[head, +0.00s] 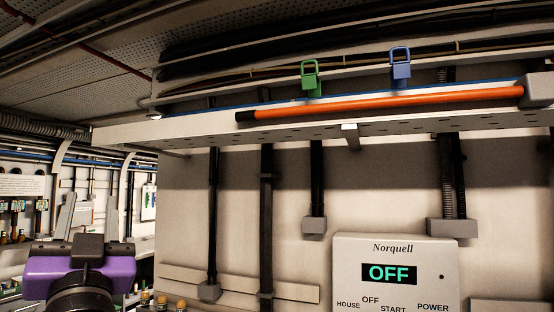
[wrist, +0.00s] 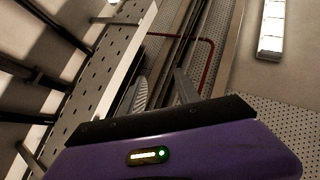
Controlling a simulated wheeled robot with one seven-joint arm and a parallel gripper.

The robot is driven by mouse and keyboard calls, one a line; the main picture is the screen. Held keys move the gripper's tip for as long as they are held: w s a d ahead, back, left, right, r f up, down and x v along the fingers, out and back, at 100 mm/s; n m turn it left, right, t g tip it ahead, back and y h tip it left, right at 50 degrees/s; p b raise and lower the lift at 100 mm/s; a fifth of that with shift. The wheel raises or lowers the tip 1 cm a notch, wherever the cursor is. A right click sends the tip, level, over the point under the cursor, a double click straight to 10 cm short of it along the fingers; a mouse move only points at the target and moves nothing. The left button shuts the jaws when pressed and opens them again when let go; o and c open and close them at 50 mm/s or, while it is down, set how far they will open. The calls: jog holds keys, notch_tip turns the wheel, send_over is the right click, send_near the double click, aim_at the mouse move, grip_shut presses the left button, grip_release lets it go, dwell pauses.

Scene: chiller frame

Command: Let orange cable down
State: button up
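The orange cable (head: 390,102) runs nearly level along the front of the overhead perforated tray (head: 200,130). Its black end (head: 246,116) is at the left, and its right end meets a grey block (head: 540,89). A green clip (head: 310,78) and a blue clip (head: 400,66) stand above the cable; whether they grip it I cannot tell. My gripper's purple body shows at the lower left of the head view, well below and left of the cable. In the wrist view my gripper (wrist: 162,90) has its two fingers apart with nothing seen between them. The orange cable is not seen there.
A Norquell panel (head: 395,250) reading OFF is on the wall below the tray. Black vertical conduits (head: 266,200) run down the wall. The tray's perforated side also shows in the wrist view (wrist: 95,70), left of the fingers. Open space lies left of the wall.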

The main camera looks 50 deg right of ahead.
aim_at(280, 110)
jog(key=s+d+r+m+g+h, duration=0.25)
jog(key=d+r+m+h, duration=0.2)
jog(key=r, duration=0.35)
jog(key=s+d+r+m+g+h, duration=0.2)
jog(key=d+r+m+g+h, duration=0.15)
jog(key=r+m, duration=0.35)
jog(key=s+d+r+m+g+h, duration=0.3)
jog(key=d+r+m+g, duration=0.15)
jog(key=r, duration=0.55)
jog(key=s+d+r+m+g+y, duration=0.1)
jog(key=s+d+m+g+y, duration=0.1)
jog(key=s+d+m+g, duration=0.55)
jog(key=d+f+m, duration=0.1)
jog(key=d+f, duration=0.1)
jog(key=d+f+m+g+y+p, duration=0.1)
jog(key=d+f, duration=0.1)
jog(key=w+d+f+m+p, duration=0.1)
jog(key=d+f, duration=0.1)
jog(key=f, duration=0.1)
jog(key=shift+w+d+m, duration=0.1)
jog(key=shift+d+m, duration=0.15)
jog(key=shift+m, duration=0.1)
grip_shut()
jog(key=shift+r, duration=0.1)
